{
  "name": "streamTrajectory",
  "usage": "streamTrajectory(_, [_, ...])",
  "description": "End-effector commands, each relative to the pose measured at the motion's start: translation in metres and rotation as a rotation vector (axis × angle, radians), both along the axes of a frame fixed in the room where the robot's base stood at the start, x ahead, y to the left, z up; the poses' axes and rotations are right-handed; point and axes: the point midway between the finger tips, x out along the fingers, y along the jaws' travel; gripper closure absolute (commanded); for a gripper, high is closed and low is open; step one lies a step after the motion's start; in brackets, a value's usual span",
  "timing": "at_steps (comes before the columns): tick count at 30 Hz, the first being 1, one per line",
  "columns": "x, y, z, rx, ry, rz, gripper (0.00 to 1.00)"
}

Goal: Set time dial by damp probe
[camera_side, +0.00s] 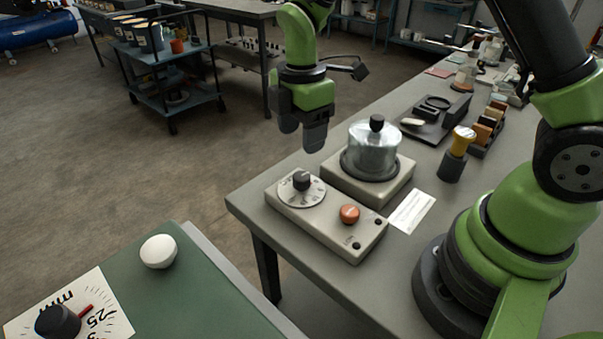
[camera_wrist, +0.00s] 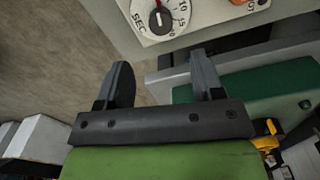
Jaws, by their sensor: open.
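The time dial (camera_side: 302,188) is a black knob on a round white scale, on a pale control box (camera_side: 325,222). In the wrist view the dial (camera_wrist: 160,20) is cut by the top edge; "SEC", "10" and "15" are readable there. My gripper (camera_side: 302,128) hangs above and apart from the dial, fingers spread and empty; both fingers show in the wrist view (camera_wrist: 162,82). A yellow-topped piece (camera_side: 463,138) stands in a dark holder; I cannot tell whether it is the damp probe.
An orange button (camera_side: 349,214) is on the same box. Behind it, a lidded glass vessel (camera_side: 372,152) stands on a pale base, a white card (camera_side: 411,211) beside it. A green panel (camera_side: 200,285) at front left carries a "min" dial (camera_side: 60,321) and a white knob (camera_side: 158,251).

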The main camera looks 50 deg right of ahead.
Motion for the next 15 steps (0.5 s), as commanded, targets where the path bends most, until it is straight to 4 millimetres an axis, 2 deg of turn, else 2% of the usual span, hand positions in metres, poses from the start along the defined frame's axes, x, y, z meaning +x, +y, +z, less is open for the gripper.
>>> streamTrajectory(15, [-0.001,0.0,-0.084,-0.001,0.006,-0.002,0.39])
